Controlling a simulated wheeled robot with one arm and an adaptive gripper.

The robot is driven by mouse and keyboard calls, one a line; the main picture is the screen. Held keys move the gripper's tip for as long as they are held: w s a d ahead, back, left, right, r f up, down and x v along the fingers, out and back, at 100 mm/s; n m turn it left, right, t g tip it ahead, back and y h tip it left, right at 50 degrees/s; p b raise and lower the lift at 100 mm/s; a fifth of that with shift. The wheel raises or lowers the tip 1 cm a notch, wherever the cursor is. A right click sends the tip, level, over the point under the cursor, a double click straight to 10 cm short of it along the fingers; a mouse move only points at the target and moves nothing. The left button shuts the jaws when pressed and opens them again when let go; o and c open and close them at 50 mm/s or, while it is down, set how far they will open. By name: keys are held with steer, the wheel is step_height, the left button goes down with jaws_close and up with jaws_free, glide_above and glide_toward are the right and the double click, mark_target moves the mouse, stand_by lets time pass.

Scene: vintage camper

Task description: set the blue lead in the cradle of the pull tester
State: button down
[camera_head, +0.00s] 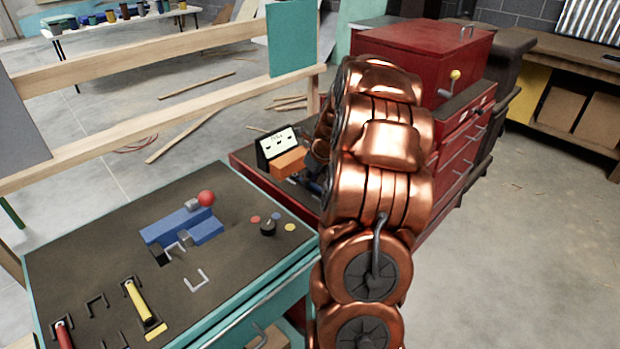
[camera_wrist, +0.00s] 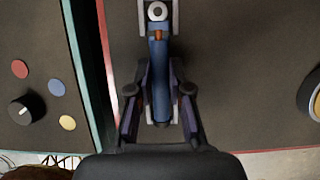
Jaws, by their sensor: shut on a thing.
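The blue lead (camera_wrist: 158,85) is between the fingers of my gripper (camera_wrist: 160,75) in the wrist view, over the dark top of the red cabinet. Its pale ring end (camera_wrist: 157,12) points to the top of that view, with an orange-brown band just below it. Pale grey pieces flank the ring; I cannot tell whether they belong to a cradle or whether the lead touches them. In the head view the pull tester (camera_head: 278,147), with a white display and an orange block, stands on the red cabinet. My copper arm largely hides the gripper and lead there.
The teal bench (camera_head: 110,230) at left holds a blue fixture (camera_head: 182,225) with a red ball, a black knob (camera_head: 268,228), coloured buttons, a yellow-handled piece (camera_head: 138,300) and a red one (camera_head: 64,337). A narrow gap separates it from the red cabinet (camera_head: 455,155).

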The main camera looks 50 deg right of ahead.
steer(key=shift+f, duration=0.55)
stand_by(0.4)
steer(key=c, duration=1)
jaws_free()
steer(key=v, duration=1.2)
